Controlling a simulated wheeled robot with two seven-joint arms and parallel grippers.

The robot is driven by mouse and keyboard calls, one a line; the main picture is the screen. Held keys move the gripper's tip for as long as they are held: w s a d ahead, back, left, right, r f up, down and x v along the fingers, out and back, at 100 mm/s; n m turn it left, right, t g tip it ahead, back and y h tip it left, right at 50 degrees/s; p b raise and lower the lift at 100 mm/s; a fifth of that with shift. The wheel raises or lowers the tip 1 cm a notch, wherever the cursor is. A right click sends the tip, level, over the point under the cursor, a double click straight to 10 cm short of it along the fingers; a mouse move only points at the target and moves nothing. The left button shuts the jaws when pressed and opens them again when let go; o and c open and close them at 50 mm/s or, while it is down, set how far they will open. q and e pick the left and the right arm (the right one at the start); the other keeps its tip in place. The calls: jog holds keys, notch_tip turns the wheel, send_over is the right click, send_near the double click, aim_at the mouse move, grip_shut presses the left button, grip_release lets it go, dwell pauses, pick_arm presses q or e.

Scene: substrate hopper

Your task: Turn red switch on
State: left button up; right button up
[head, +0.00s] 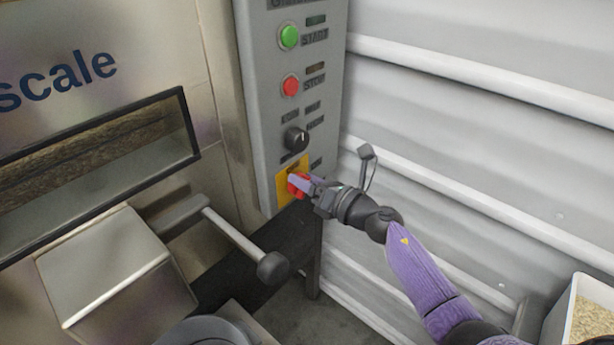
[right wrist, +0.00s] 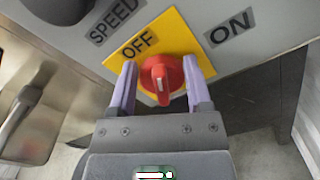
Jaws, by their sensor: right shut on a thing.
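The red switch (right wrist: 161,78) is a round rotary knob on a yellow plate (right wrist: 170,36), with OFF printed at its upper left and ON at its upper right. Its white mark points roughly straight up and down in the right wrist view. In the head view the red switch (head: 297,184) is low on the grey control panel, partly hidden by the gripper. My right gripper (head: 304,183) is at the switch, and its two purple fingers stand on either side of the knob in the right wrist view (right wrist: 159,80). It is shut on the switch. My left gripper is not in view.
Above the switch on the panel (head: 262,110) are a black speed knob (head: 296,139), a red button (head: 291,85) and a green button (head: 289,37). A lever with a black knob (head: 273,268) sticks out below left. A white corrugated wall (head: 480,120) stands at the right.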

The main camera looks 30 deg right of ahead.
jog(key=m, duration=0.2)
jog(key=m+p, duration=0.1)
jog(key=m, duration=0.3)
jog(key=shift+d+f+p, duration=0.25)
jog(key=shift+d+p, duration=0.05)
jog(key=shift+p, duration=0.1)
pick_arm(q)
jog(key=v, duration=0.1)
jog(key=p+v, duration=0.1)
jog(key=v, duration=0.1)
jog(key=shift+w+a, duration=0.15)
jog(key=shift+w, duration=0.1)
pick_arm(e)
jog(key=m, duration=0.5)
jog(key=shift+w+f+m, duration=0.1)
jog(key=shift+f+m, duration=0.3)
jog(key=shift+f, duration=0.1)
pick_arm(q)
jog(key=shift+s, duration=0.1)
pick_arm(e)
jog(key=o, duration=1.3)
jog(key=shift+c, duration=0.2)
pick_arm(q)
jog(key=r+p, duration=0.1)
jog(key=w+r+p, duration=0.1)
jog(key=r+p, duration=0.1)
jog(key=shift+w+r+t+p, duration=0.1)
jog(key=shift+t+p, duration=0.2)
pick_arm(e)
jog(key=v, duration=1)
